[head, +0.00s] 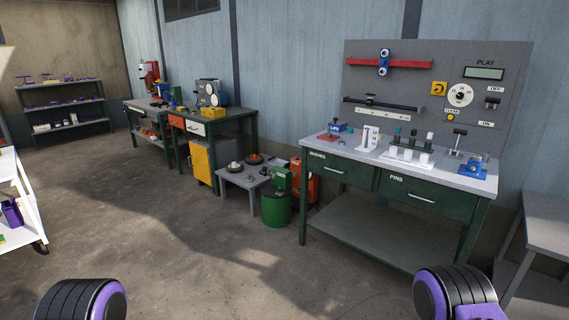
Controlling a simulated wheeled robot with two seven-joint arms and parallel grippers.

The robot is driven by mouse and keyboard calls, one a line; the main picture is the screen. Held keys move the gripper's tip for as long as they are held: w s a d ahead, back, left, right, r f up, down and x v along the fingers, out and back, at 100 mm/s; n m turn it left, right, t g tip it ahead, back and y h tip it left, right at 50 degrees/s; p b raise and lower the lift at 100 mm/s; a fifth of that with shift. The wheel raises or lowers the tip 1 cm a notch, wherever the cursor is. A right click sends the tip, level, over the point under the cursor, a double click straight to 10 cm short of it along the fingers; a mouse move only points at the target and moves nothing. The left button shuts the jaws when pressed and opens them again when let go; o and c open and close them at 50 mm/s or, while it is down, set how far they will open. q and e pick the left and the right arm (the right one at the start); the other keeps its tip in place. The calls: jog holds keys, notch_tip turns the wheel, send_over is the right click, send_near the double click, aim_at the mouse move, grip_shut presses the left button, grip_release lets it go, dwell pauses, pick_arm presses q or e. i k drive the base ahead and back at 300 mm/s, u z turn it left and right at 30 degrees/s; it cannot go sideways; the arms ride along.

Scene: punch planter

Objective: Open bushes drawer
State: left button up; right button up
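The bushes drawer (354,179) is the left of two green drawers under the grey top of the workbench at the right of the head view. Its white label sits at its upper left, and a light bar handle (335,169) runs across its front. It looks shut, its front flush with the bench frame. The pins drawer (398,189) beside it also looks shut. Neither of my grippers shows; only black and purple parts of my arms show at the bottom edge, well apart from the bench.
The workbench (480,181) carries small tools, with a panel (420,60) behind it. A green bin (276,207) and a low grey table (240,180) stand left of it. A white cart (22,237) is at far left. The floor in front is clear.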

aim_at(362, 175)
jog(key=i, duration=1.4)
jog(key=z, duration=2.2)
jog(key=i, duration=1.8)
jog(key=u, duration=0.6)
